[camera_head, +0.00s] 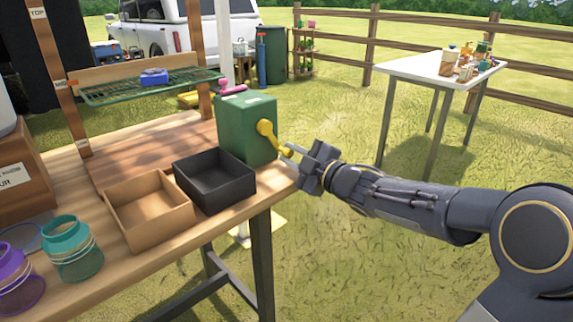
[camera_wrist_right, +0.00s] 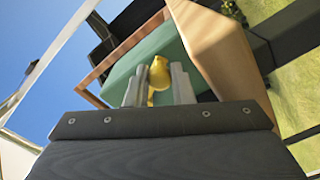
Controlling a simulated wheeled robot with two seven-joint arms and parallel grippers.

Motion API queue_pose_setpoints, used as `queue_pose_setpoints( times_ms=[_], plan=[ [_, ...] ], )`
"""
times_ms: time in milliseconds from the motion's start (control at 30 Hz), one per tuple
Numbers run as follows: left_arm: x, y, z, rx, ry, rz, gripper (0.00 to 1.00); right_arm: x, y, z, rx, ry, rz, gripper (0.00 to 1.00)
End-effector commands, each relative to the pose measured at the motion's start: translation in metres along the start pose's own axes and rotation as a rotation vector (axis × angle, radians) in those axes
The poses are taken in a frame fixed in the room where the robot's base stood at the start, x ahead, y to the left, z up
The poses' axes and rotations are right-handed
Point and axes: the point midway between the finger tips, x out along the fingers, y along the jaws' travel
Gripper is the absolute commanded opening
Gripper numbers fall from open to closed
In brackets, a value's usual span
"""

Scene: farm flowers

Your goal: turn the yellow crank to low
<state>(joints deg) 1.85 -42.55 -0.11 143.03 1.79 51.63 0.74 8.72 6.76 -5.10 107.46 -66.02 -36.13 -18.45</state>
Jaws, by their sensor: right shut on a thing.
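The yellow crank (camera_head: 267,134) is on the right-hand face of a dark green box (camera_head: 240,124) that stands at the right end of the wooden workbench. My right gripper (camera_head: 291,151) is at the crank's outer end, over the bench edge, and is shut on it. In the right wrist view the yellow crank (camera_wrist_right: 159,74) shows between the two grey fingers (camera_wrist_right: 158,92), with the green box behind it. The crank's low mark cannot be read. My left gripper is not in view.
A black tray (camera_head: 250,184) stands close in front of the green box, with a tan tray (camera_head: 110,203) left of it. Teal (camera_head: 74,250) and purple (camera_head: 14,282) jars are at the front left. A green wire rack (camera_head: 115,93) is above the bench.

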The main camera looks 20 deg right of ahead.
Motion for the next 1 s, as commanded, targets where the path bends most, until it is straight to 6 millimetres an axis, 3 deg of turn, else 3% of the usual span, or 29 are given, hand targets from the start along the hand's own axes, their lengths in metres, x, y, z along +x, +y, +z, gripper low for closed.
queue_pose_setpoints(
  times_ms=[500,1000],
  plan=[
    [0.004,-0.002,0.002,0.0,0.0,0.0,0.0,-0.001,0.034,0.009,-0.456,-0.003,0.002,0.0],
    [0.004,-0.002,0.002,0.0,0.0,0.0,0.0,0.0,0.049,0.007,-0.653,-0.002,0.001,0.0]
  ],
)
